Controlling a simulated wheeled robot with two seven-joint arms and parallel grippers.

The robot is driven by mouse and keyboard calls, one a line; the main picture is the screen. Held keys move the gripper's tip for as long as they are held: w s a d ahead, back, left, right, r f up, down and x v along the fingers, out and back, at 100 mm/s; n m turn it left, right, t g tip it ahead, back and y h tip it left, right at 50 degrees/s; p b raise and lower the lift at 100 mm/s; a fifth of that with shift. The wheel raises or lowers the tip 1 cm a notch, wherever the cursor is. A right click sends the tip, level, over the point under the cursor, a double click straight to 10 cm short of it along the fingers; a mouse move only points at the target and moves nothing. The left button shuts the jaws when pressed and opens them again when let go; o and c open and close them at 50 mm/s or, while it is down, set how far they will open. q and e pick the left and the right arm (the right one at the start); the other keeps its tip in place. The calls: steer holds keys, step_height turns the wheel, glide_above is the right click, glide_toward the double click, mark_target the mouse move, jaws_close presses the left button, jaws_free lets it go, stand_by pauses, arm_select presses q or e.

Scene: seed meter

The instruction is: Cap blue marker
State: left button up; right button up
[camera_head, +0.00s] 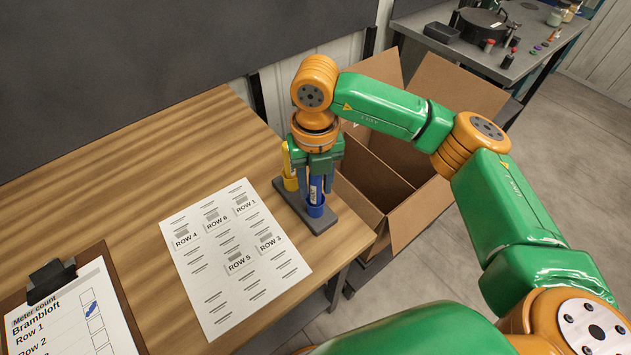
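The blue marker (315,189) stands upright with its lower end at a blue cap (315,210) on the dark grey stand (322,224). I cannot tell how far it is seated in the cap. My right gripper (316,188) comes down from above, with its fingers on both sides of the blue marker, shut on it. The gripper hides the marker's upper part. A yellow marker (287,160) stands at the other end of the stand, left of the gripper and close to it. My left gripper is not in view.
A printed sheet with row labels (215,290) lies on the wooden table (130,150) left of the stand. A clipboard (125,310) lies at lower left. An open cardboard box (425,215) stands beyond the table's right edge. A grey bench (480,60) stands behind.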

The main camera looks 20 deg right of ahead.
steer(key=shift+o, duration=1)
